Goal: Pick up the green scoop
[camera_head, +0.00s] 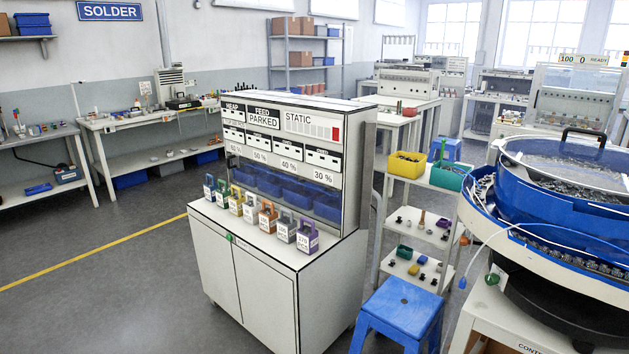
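A row of small handled blocks in different colours, some with white "pcs" labels, stands on the front ledge of the white cabinet. One near the left end is green (222,194), beside a dark teal one (209,187); these may be scoops, but I cannot tell for sure. Neither of my grippers is in view.
The white cabinet (240,283) stands in the middle, with a blue stool (402,305) at its right. A yellow bin (407,165) sits on the cart. A large blue bowl feeder (560,205) fills the right side. Grey floor (110,300) is clear at left.

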